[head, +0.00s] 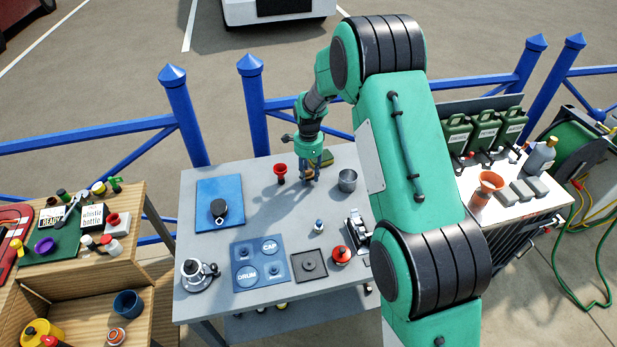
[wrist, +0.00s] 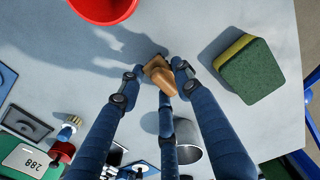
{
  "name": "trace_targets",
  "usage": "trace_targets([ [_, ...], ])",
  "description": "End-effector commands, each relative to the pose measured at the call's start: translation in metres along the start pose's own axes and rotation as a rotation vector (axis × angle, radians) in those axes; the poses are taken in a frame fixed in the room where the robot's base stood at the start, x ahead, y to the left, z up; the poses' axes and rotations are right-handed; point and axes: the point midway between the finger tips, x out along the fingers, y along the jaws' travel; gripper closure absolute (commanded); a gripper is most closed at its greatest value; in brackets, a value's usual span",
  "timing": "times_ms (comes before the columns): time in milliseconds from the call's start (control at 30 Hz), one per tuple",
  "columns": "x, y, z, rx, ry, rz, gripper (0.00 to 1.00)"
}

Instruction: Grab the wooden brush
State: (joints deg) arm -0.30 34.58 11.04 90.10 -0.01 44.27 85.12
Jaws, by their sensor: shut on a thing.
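The wooden brush (wrist: 160,74) is a small brown wooden piece between my fingertips in the wrist view. Its bristles cannot be made out. My gripper (wrist: 156,76) has its blue fingers closed around it, one on each side and one from below in the picture. In the head view my gripper (head: 309,178) points down over the back of the grey table (head: 235,292). The brush is mostly hidden by the fingers there. I cannot tell whether it touches the table.
A red cup (head: 280,172) stands left of my gripper, and a metal cup (head: 347,180) to its right. A green and yellow sponge (wrist: 250,68) lies close by. A blue mat (head: 205,192) with a dark round object lies at left. Blue railings (head: 182,115) run behind the table.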

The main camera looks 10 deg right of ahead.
Motion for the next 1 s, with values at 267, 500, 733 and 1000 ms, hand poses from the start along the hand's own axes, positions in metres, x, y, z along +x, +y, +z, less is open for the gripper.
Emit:
trace_targets([
  [267,-0.022,0.021,0.002,0.000,0.000,0.001,0.92],
  [500,-0.026,0.063,0.005,0.000,0.000,0.000,0.92],
  [733,-0.030,0.105,0.009,0.000,0.000,0.001,0.92],
  [1000,-0.033,0.142,0.012,0.000,0.000,-0.001,0.92],
])
